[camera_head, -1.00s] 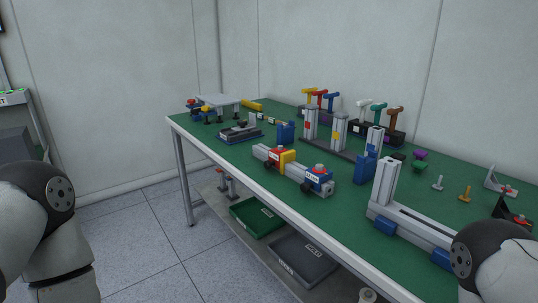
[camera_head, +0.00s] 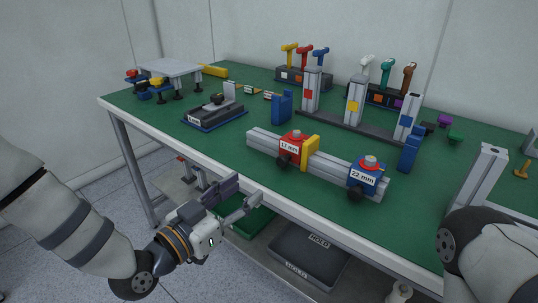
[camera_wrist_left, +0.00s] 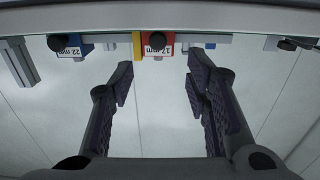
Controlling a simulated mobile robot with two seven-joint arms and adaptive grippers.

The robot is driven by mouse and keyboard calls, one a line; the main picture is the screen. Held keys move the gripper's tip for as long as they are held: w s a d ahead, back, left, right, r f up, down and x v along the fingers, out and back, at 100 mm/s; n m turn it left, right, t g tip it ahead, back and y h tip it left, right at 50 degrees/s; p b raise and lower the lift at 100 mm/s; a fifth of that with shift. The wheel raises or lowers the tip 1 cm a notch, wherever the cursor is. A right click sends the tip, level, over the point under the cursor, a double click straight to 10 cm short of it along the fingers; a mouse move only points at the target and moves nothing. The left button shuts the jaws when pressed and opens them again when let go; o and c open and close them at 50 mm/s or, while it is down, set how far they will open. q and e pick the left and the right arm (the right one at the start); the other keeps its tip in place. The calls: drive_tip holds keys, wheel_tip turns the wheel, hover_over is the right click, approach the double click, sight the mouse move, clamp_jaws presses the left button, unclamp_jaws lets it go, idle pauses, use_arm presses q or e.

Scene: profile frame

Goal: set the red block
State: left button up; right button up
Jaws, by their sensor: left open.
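The red block (camera_head: 291,148), labelled 17 mm, sits on a grey aluminium profile (camera_head: 264,141) near the table's front edge. My left gripper (camera_head: 249,190) is open and empty, in front of the table edge, below and apart from the block. It also shows in the left wrist view (camera_wrist_left: 160,68). My right gripper is not in view.
A blue block (camera_head: 366,173) labelled 22 mm sits at the profile's right end. Upright posts (camera_head: 354,98) and coloured-handled tools (camera_head: 305,62) stand behind. Green (camera_head: 250,220) and dark (camera_head: 306,255) bins lie below. The table's front edge (camera_head: 200,155) lies between gripper and block.

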sight(280, 162)
use_arm(q)
drive_tip(key=b+x, duration=0.1)
drive_tip(key=x, duration=1)
drive_tip(key=shift+d+r, duration=0.1)
drive_tip(key=shift+d, duration=0.1)
drive_tip(key=shift+w+d+r, duration=0.1)
drive_tip(key=shift+w+d, duration=0.2)
drive_tip(key=shift+w, duration=0.1)
clamp_jaws()
